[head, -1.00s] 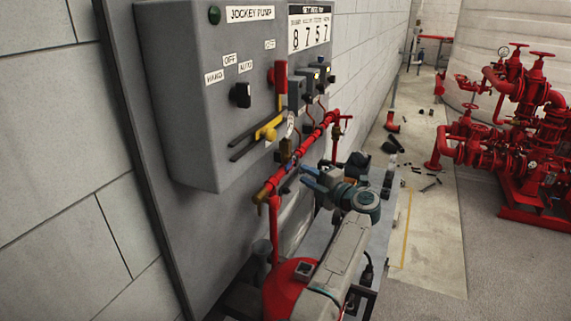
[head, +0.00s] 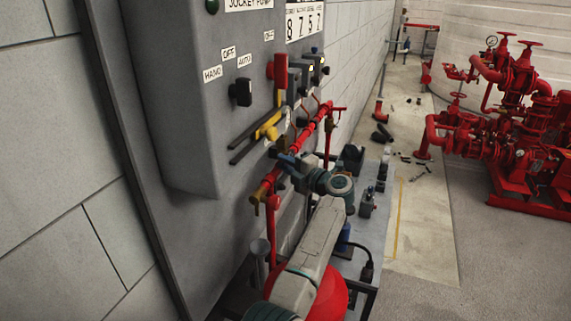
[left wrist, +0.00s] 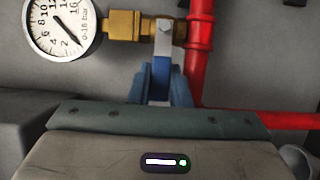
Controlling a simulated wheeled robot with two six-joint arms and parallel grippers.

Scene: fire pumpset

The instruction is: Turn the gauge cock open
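The gauge cock (left wrist: 164,40) shows in the left wrist view as a brass body with a metal lever whose lower part is blue. The lever points down toward my gripper. The round pressure gauge (left wrist: 62,25) joins it on the left through a brass fitting. My left gripper (left wrist: 164,78) has its blue fingers on either side of the lever. I cannot tell whether they press on it. In the head view, my left gripper (head: 284,160) is at the red pipe below the panel and hides most of the cock. My right gripper is not in view.
A grey control cabinet (head: 190,120) with a red and yellow handle (head: 278,75) stands just above the gripper. Red pipe (head: 310,125) runs close beside it. A brass fitting (head: 262,190) is at the near pipe end. Red pumps (head: 510,120) stand far right, with open floor before them.

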